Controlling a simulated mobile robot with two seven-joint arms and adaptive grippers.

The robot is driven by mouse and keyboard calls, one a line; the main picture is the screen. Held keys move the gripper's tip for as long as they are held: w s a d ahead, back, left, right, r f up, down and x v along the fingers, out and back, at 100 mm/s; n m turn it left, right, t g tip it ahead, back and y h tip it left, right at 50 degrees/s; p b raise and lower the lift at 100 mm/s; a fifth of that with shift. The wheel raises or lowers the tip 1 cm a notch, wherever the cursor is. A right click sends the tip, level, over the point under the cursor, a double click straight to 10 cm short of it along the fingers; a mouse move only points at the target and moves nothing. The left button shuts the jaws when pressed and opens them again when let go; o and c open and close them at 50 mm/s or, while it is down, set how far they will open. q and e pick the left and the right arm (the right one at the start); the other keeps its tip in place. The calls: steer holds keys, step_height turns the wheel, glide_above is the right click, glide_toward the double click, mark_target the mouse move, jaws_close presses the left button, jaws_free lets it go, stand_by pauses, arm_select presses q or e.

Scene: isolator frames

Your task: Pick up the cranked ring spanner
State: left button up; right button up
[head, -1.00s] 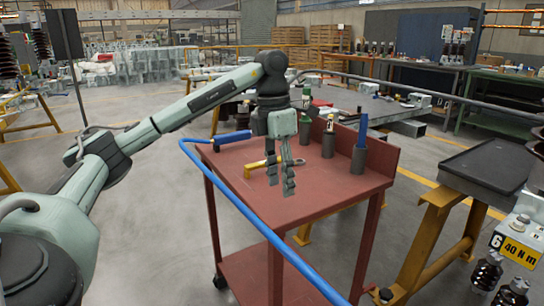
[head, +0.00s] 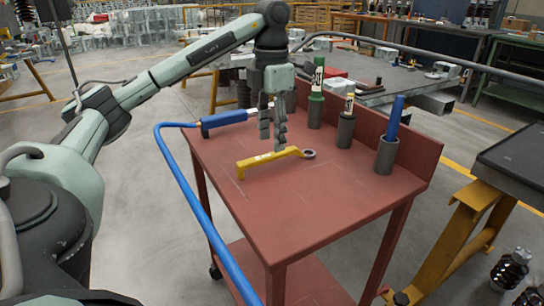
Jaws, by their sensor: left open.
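The cranked ring spanner (head: 259,160) is yellow with a dark ring end. It lies on the red top of the trolley (head: 300,206), its ring pointing right. My left gripper (head: 273,141) points down over the trolley, its fingers apart with nothing between them. Its fingertips show just above and behind the middle of the spanner, overlapping its far edge in the picture. I cannot tell the exact height of the gap. My right gripper is not in view.
A blue-handled tool (head: 226,118) lies at the trolley's back left. Dark holders with a green tool (head: 316,90), a yellow-labelled one (head: 348,108) and a blue-handled one (head: 392,118) stand along the back right. The front top is clear.

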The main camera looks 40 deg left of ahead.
mark_target(273, 154)
arm_select(q)
steer(key=f, duration=0.6)
steer(key=shift+w+a, duration=0.2)
steer(key=shift+w, duration=0.2)
steer(key=shift+c, duration=0.5)
jaws_close()
